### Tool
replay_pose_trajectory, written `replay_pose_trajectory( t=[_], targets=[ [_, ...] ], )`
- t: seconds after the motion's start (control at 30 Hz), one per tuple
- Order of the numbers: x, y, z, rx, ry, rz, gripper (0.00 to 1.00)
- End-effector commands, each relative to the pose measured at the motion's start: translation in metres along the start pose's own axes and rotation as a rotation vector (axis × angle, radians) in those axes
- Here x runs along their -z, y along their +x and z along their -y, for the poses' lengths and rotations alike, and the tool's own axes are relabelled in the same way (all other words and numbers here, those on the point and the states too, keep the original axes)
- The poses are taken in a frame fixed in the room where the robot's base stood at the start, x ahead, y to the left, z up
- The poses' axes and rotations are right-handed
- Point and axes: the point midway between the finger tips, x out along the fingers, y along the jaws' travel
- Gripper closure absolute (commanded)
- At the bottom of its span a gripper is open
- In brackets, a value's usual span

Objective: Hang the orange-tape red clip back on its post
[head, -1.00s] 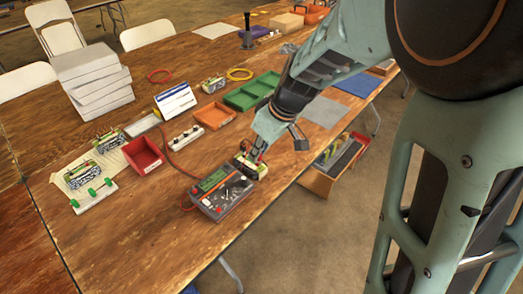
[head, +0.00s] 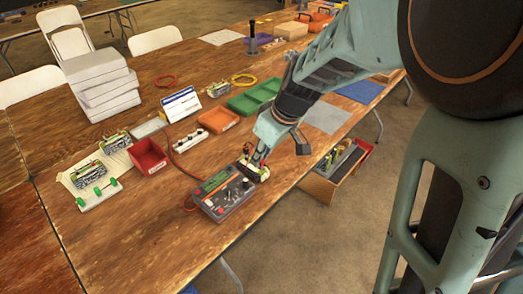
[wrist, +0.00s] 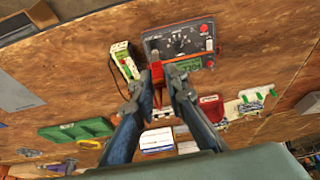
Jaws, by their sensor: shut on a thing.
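My gripper (head: 258,163) reaches down at the small pale and dark block (head: 252,171) beside the grey meter (head: 224,193). In the wrist view my gripper (wrist: 165,82) is shut on a small red piece, seemingly the red clip (wrist: 157,71), just below the meter (wrist: 178,42). Its orange tape is too small to make out. The block (wrist: 124,60) stands left of the fingertips there, with a dark cable. I cannot tell whether the clip touches the block or the meter. A white strip with green-topped posts (head: 98,194) lies at the left; I cannot tell which post is the clip's.
A red tray (head: 147,157), an orange tray (head: 217,120), a green tray (head: 262,95) and a white strip with knobs (head: 190,139) stand behind the meter. A red cable runs from the meter. An open box (head: 334,172) is below the table's right edge.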

Motion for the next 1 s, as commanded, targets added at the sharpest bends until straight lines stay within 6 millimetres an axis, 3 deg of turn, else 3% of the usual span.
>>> replay_pose_trajectory(
  t=[0.83, 1.0],
  targets=[
    [0.153, 0.061, 0.115, 0.004, -0.005, 0.001, 1.00],
    [0.141, 0.087, 0.113, 0.001, 0.000, 0.000, 1.00]
  ],
)
